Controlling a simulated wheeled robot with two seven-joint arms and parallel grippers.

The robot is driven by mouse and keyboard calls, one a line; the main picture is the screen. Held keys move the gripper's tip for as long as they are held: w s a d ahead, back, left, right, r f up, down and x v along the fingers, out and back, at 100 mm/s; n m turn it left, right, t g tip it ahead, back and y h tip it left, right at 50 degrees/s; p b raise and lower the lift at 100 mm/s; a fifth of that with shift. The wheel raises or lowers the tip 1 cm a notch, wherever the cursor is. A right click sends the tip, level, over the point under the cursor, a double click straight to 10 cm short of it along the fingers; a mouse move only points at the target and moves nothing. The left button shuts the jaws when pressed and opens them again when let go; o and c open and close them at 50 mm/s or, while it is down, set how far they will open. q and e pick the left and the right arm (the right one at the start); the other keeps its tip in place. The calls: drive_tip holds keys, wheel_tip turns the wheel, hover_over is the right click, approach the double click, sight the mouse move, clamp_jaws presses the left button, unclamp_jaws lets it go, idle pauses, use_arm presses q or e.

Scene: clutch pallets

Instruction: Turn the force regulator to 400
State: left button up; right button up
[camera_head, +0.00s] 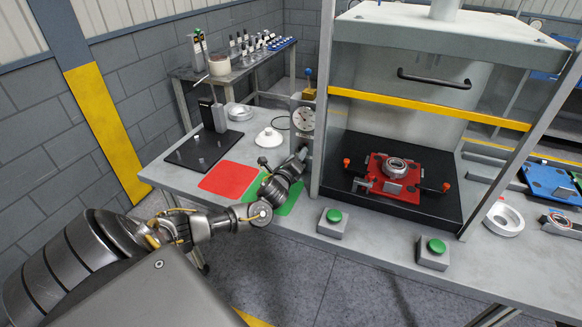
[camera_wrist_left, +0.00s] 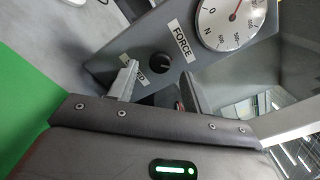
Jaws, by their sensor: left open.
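The force regulator is a small black knob (camera_wrist_left: 161,65) on a grey panel, below a "FORCE" label in the left wrist view. A round white gauge (camera_wrist_left: 232,22) with a red needle sits beside the label, cut by the top edge; I cannot tell its exact reading. The gauge (camera_head: 304,119) also shows in the head view, on the left post of the press. My left gripper (camera_head: 301,155) is just below the gauge, in front of the panel. In the wrist view its fingers (camera_wrist_left: 160,72) are open, one on either side of the knob; contact cannot be told.
The press frame stands right of my gripper, with a red fixture (camera_head: 405,176) inside. Two green buttons (camera_head: 333,216) (camera_head: 436,246) are at the table's front. Red (camera_head: 228,180) and green mats lie left, the green one partly under my arm. A white round part (camera_head: 268,138) stands behind.

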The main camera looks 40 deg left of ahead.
use_arm(q)
drive_tip(key=v, duration=0.7)
drive_tip(key=shift+b, duration=0.45)
